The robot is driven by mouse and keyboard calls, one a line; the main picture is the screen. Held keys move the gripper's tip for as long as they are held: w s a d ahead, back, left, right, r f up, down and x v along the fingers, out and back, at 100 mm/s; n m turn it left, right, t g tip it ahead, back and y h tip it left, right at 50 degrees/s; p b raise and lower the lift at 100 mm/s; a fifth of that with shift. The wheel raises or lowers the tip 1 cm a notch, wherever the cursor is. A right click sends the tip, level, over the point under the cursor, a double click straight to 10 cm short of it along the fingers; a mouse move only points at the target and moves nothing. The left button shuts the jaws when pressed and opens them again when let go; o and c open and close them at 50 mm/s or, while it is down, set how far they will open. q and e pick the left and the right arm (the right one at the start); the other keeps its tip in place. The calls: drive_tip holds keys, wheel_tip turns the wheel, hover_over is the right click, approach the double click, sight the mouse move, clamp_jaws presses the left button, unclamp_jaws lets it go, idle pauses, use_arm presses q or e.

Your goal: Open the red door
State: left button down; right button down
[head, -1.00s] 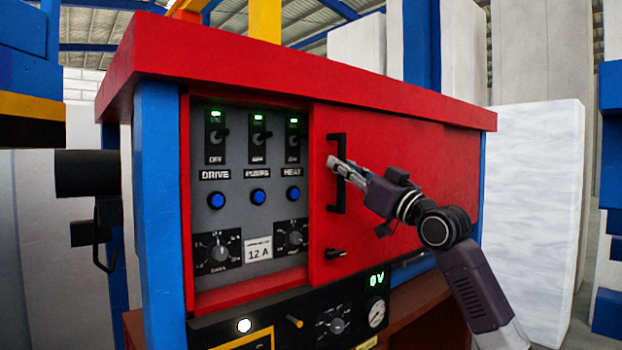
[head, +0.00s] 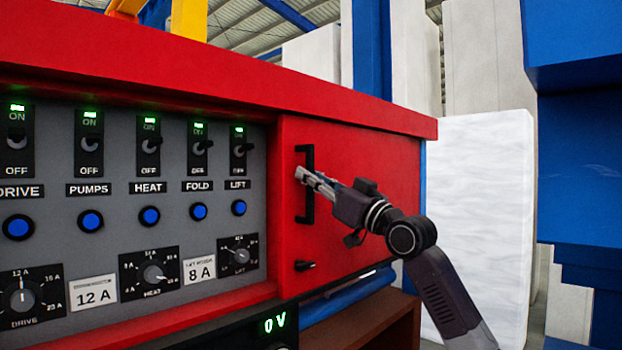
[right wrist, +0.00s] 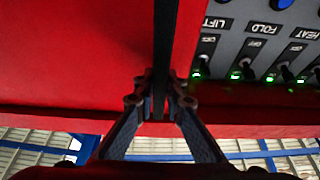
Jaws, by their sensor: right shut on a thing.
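The red door (head: 370,170) is a sliding panel on the front of a red cabinet. It covers the right part of the opening, and a grey control panel shows to its left. A black vertical bar handle (head: 308,212) is on the door near its left edge. My right gripper (head: 300,174) is shut on this handle. In the right wrist view, the fingers (right wrist: 160,108) close on both sides of the dark handle bar (right wrist: 160,50). My left gripper is not in view.
The uncovered grey panel (head: 105,215) holds several switches with green lights, blue buttons and dials. A black lower unit reads 0V (head: 275,322). Blue racking (head: 590,140) stands at the right.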

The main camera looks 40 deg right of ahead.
sight(298, 125)
drive_tip(key=shift+d, duration=0.15)
drive_tip(key=shift+f, duration=0.1)
drive_tip(key=c, duration=2)
unclamp_jaws()
drive_tip(key=shift+o, duration=0.2)
drive_tip(key=shift+r, duration=5.05)
